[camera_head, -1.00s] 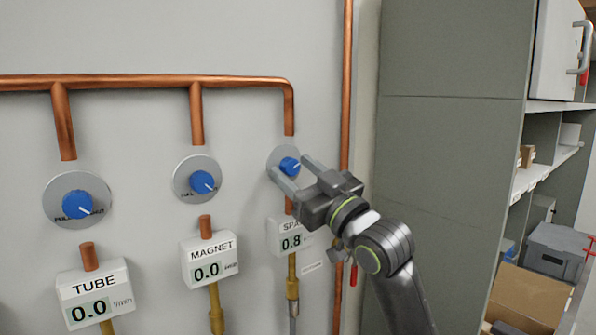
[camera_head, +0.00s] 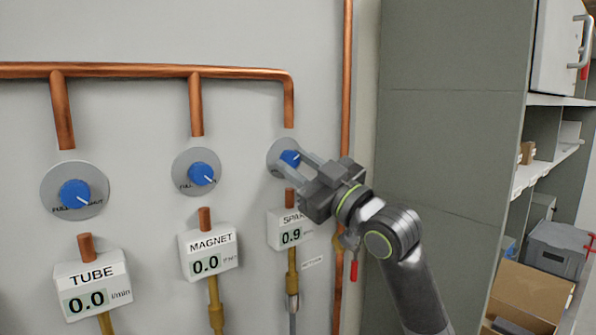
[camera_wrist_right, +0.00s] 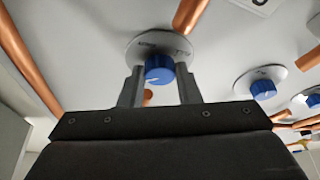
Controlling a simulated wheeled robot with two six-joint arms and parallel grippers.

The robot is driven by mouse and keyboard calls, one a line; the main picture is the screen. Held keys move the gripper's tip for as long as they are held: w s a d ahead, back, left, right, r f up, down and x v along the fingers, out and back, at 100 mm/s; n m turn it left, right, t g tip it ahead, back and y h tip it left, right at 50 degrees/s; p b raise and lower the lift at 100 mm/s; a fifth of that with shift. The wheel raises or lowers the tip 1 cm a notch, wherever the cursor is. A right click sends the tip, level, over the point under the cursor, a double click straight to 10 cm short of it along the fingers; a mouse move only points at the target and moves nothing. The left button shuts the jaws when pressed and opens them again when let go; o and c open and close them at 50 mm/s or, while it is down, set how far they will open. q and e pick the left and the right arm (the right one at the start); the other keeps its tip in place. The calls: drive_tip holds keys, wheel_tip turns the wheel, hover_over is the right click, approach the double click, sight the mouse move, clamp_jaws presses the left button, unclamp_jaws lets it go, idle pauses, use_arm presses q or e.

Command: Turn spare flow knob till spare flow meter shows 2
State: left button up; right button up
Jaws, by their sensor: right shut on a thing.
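The spare flow knob (camera_head: 290,158) is blue with a white pointer line, on a round grey dial plate on the wall. My right gripper (camera_head: 292,163) has its fingers on either side of it and is shut on it. In the right wrist view the knob (camera_wrist_right: 159,69) sits between the two fingertips (camera_wrist_right: 160,75). The spare flow meter (camera_head: 290,232) below is a white box that reads 0.9; its label is partly covered by my gripper. My left gripper is not in view.
The magnet knob (camera_head: 201,174) and tube knob (camera_head: 75,194) are to the left, with the magnet meter (camera_head: 207,255) and tube meter (camera_head: 92,288) both at 0.0. Copper pipes (camera_head: 180,73) run along the wall. A grey cabinet and shelves (camera_head: 450,140) stand at the right.

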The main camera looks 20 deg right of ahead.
drive_tip(key=n+g+b, duration=0.1)
drive_tip(key=n, duration=0.2)
drive_tip(key=n+g+y, duration=0.1)
drive_tip(key=n, duration=0.2)
drive_tip(key=shift+d+y+b, duration=0.15)
drive_tip(key=shift+y+b, duration=0.15)
drive_tip(key=shift+b, duration=0.1)
drive_tip(key=n+g, duration=0.2)
drive_tip(key=n, duration=0.2)
drive_tip(key=shift+w+r+n, duration=0.1)
drive_tip(key=shift+r+n, duration=0.05)
drive_tip(key=shift+n, duration=0.15)
drive_tip(key=n+g, duration=0.1)
drive_tip(key=n, duration=0.3)
drive_tip(key=shift+d+r+g+p, duration=0.1)
drive_tip(key=shift+r+g+p, duration=0.1)
drive_tip(key=shift+g+p, duration=0.2)
drive_tip(key=shift+n+g+h+p, duration=0.3)
drive_tip(key=shift+n+h+p, duration=0.15)
drive_tip(key=shift+n, duration=0.75)
drive_tip(key=shift+n+g+h+p, duration=0.35)
drive_tip(key=shift+n+p, duration=0.15)
drive_tip(key=shift+n, duration=0.7)
drive_tip(key=o, duration=1)
drive_tip(key=shift+c, duration=0.2)
